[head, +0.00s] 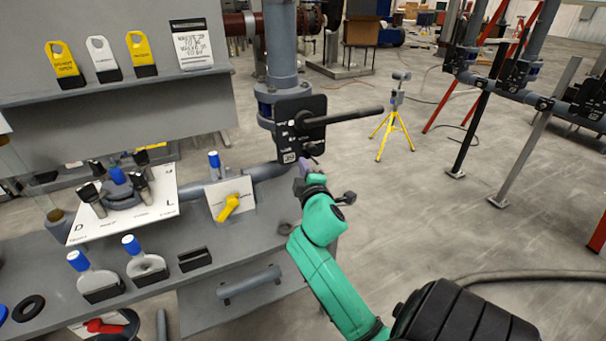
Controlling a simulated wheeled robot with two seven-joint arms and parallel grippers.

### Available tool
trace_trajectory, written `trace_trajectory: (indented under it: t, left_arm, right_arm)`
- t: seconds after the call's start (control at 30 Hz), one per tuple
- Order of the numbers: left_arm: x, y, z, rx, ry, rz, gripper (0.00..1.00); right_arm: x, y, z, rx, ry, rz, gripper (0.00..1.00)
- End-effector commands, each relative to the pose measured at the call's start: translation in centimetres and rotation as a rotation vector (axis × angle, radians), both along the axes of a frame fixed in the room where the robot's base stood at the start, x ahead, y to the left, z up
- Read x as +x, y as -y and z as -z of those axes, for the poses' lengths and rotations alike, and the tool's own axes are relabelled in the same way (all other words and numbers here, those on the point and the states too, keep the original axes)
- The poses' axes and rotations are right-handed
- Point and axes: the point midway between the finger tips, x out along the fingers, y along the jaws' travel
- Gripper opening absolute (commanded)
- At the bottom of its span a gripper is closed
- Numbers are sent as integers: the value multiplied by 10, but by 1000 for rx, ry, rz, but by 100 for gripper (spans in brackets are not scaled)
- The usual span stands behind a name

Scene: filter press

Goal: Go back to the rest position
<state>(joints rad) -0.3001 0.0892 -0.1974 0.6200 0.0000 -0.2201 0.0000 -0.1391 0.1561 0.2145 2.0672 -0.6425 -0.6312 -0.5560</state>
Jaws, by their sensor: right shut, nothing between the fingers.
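My right arm comes in from the bottom right, with a green forearm reaching up and left. My right gripper (312,172) is shut and empty. It is just below the black valve plate (299,125) on the vertical grey pipe, beside the right end of the grey bench. I cannot tell whether it touches anything there. A long dark lever handle (345,116) sticks out to the right from the valve plate, above my gripper. My left gripper is not in view.
The grey bench (190,250) holds a white panel (150,205), a yellow-handled valve (229,206) and blue-topped tools (147,266). A yellow tripod stand (393,125) stands behind. Open floor (440,220) lies to the right.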

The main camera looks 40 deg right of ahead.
Motion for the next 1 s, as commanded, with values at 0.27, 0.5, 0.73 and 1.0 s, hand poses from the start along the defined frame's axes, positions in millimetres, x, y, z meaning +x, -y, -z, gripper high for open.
trace_trajectory:
  t: [0.27, 0.5, 0.73, 1.0]
  left_arm:
    - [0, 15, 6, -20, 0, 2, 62]
    - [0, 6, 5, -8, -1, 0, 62]
    - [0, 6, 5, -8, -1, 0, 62]
    - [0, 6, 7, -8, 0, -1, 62]
  right_arm:
    - [-15, -11, -1, 1, 0, -1, 0]
    - [-15, -10, -1, 0, 0, -1, 0]
    - [-14, -10, 0, 2, -1, -1, 0]
    - [9, -37, 149, 238, -188, -87, 0]
